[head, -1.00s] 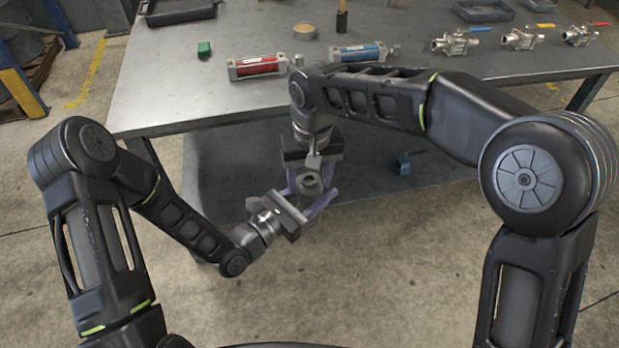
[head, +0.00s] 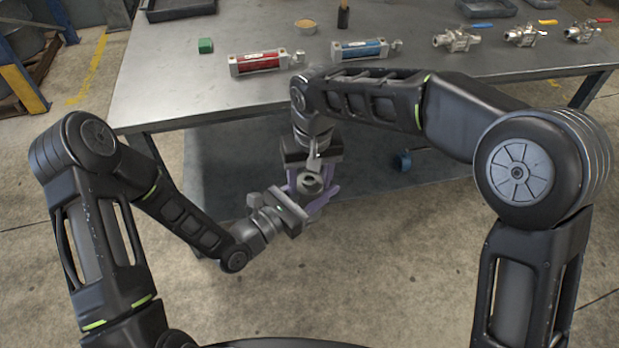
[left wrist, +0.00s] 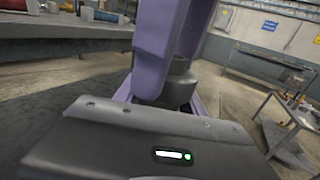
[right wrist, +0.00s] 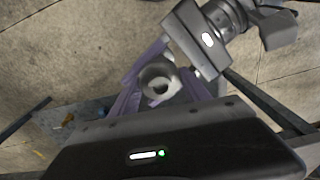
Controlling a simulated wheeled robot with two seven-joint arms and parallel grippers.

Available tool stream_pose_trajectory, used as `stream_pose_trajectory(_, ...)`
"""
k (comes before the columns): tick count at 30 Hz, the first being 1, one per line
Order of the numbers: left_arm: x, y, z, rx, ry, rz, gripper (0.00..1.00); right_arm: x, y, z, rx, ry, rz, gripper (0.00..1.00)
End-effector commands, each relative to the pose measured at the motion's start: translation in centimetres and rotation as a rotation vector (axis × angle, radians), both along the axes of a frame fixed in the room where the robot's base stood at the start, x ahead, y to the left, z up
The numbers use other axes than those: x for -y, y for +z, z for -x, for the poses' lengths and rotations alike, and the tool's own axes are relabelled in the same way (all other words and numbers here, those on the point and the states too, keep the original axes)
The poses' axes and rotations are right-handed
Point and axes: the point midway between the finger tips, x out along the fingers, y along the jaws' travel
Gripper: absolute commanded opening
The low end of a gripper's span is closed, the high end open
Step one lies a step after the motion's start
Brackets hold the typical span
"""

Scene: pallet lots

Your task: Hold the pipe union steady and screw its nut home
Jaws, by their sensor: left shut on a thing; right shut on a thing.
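The grey metal pipe union (head: 311,183) is held in the air in front of the table, between my two grippers. My right gripper (head: 306,179) reaches it from above, and my left gripper (head: 318,196) reaches it from the lower left. Both have purple fingers shut on the union. In the right wrist view the union (right wrist: 159,86) shows end-on, with a round dark opening. In the left wrist view a grey cylindrical part of the union (left wrist: 175,84) shows behind a purple finger. The fingers hide much of it, and I cannot tell the nut's thread gap.
The table (head: 180,95) stands just beyond the grippers. A blue item (head: 403,161) lies on the lower shelf.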

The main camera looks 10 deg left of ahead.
Motion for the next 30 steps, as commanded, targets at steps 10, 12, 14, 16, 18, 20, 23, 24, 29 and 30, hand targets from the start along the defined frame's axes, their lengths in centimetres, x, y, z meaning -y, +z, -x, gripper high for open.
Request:
stream_pose_trajectory(10, 0.2, 0.6, -0.1, 0.014, -0.004, 0.009, 0.0, 0.3, -0.5, 0.1, -0.004, -0.001, 0.006, 0.11)
stream_pose_trajectory(12, 0.2, 0.6, -0.1, 0.014, -0.004, 0.009, 0.0, 0.3, -0.6, 0.1, -0.003, -0.002, 0.004, 0.11)
stream_pose_trajectory(14, 0.2, 0.6, -0.1, 0.014, -0.004, 0.009, 0.0, 0.3, -0.7, 0.1, 0.0, -0.002, 0.002, 0.11)
stream_pose_trajectory(16, 0.2, 0.6, -0.1, 0.016, -0.005, 0.009, 0.0, 0.3, -0.9, 0.1, 0.001, -0.003, 0.0, 0.11)
stream_pose_trajectory(18, 0.3, 0.7, -0.1, 0.016, -0.005, 0.009, 0.0, 0.3, -1.1, 0.1, 0.004, -0.004, -0.003, 0.05)
stream_pose_trajectory(20, 0.3, 0.7, -0.1, 0.016, -0.006, 0.008, 0.0, 0.4, -1.2, 0.1, 0.006, -0.004, -0.004, 0.04)
stream_pose_trajectory(23, 0.3, 0.7, -0.1, 0.017, -0.006, 0.009, 0.0, 0.5, -1.5, 0.1, 0.008, -0.005, -0.006, 0.04)
stream_pose_trajectory(24, 0.3, 0.7, -0.1, 0.017, -0.006, 0.009, 0.0, 0.5, -1.6, 0.1, 0.009, -0.006, -0.008, 0.04)
stream_pose_trajectory(29, 0.3, 0.8, -0.1, 0.018, -0.007, 0.01, 0.0, 0.6, -1.9, 0.1, 0.017, -0.01, -0.014, 0.04)
stream_pose_trajectory(30, 0.3, 0.8, -0.1, 0.017, -0.007, 0.011, 0.0, 0.6, -2.0, 0.0, 0.018, -0.01, -0.015, 0.04)
